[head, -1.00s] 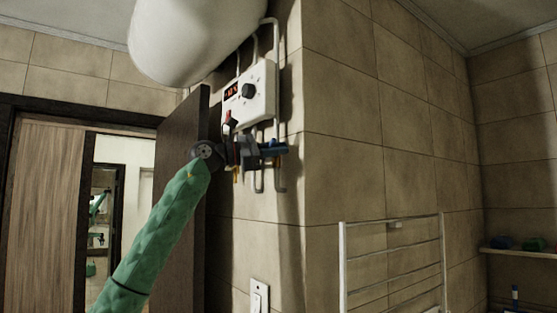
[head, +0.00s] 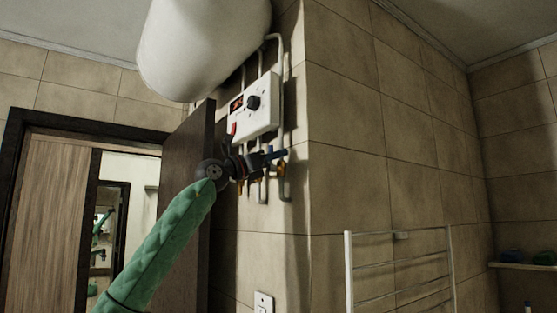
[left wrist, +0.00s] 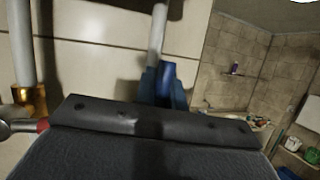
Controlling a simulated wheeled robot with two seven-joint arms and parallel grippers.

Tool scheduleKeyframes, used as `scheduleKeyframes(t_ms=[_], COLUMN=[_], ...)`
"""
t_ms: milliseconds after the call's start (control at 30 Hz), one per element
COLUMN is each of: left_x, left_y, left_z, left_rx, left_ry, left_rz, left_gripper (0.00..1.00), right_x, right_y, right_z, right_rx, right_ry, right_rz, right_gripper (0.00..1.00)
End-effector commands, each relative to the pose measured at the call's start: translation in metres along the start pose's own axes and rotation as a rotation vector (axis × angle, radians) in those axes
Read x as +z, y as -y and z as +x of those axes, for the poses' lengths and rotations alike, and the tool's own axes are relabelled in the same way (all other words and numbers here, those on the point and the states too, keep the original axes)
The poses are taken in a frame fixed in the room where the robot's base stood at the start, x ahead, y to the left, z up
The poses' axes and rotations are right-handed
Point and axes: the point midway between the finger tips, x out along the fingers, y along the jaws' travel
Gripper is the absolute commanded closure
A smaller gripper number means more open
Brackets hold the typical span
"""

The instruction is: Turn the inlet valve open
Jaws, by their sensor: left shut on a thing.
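The inlet valve appears to be the one with the blue handle (head: 279,154), on the pipes below the white heater control box (head: 255,104). My left gripper (head: 262,161) is at this valve and shut on the blue handle, whose end sticks out past the fingers. In the left wrist view the blue handle (left wrist: 166,82) stands just beyond my dark gripper body, at the foot of a white pipe. The gripper hides most of the valve body and the exact grip. My right gripper is not in view.
A brass fitting (left wrist: 32,98) shows in the left wrist view. A dark open door (head: 187,170) stands close left of my arm. A towel rail (head: 400,265) is at lower right.

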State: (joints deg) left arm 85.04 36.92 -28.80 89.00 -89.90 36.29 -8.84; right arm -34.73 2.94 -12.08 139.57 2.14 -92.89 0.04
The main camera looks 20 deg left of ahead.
Motion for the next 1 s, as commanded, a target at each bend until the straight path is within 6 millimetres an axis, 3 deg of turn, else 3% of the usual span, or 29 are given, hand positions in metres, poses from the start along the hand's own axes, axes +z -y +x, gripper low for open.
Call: scheduleKeyframes(t_ms=[700, 733, 833, 1000], left_x=[-0.0008, -0.0007, -0.0006, -0.0002], left_y=[-0.0036, -0.0036, -0.0036, -0.0034], left_z=[-0.0006, -0.0006, -0.0006, -0.0006], left_rx=[0.029, 0.029, 0.029, 0.029], left_ry=[0.013, 0.013, 0.013, 0.014], left_rz=[-0.069, -0.069, -0.068, -0.068], left_gripper=[1.00, 0.87, 0.67, 0.67], right_x=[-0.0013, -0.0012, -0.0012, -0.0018], right_y=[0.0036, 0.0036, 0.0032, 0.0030], right_z=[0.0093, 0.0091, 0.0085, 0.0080], right_rx=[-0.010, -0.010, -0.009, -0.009], right_ry=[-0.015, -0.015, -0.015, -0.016], right_rz=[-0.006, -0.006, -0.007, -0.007], right_gripper=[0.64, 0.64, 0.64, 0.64])
